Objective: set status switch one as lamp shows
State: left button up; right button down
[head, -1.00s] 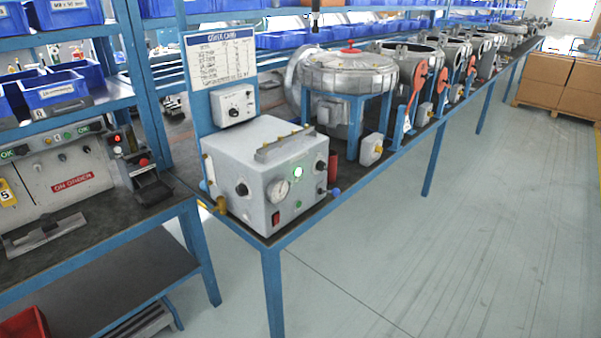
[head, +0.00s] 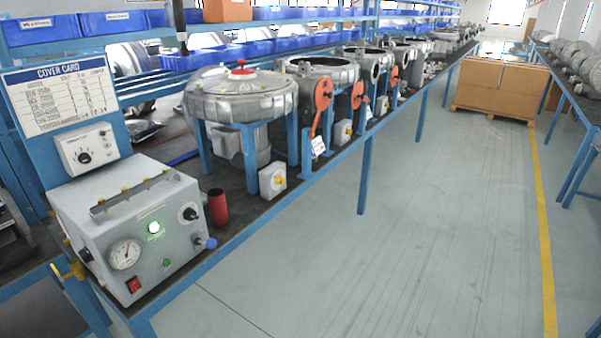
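A grey test box (head: 130,225) stands at the near left end of the bench. A round lamp (head: 154,228) on its front glows green. Another switch box (head: 343,132) stands further along. The grey box also bears a gauge (head: 125,254), a black knob (head: 190,213) and a red rocker switch (head: 134,285). Neither of my grippers is in view.
A blower housing (head: 242,97) on blue legs stands behind the nearest switch box. A red cylinder (head: 218,207) stands beside the grey box. A cover card (head: 60,95) hangs above it. The aisle floor (head: 430,220) is clear up to stacked cartons (head: 500,85).

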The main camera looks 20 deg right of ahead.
aim_at(280, 180)
jog(key=i+l+u, duration=0.15)
jog(key=l, duration=0.8)
jog(key=i+l+u, duration=0.1)
jog(key=l, duration=0.9)
jog(key=i+l+u, duration=0.15)
jog(key=l, duration=0.8)
jog(key=k, duration=0.05)
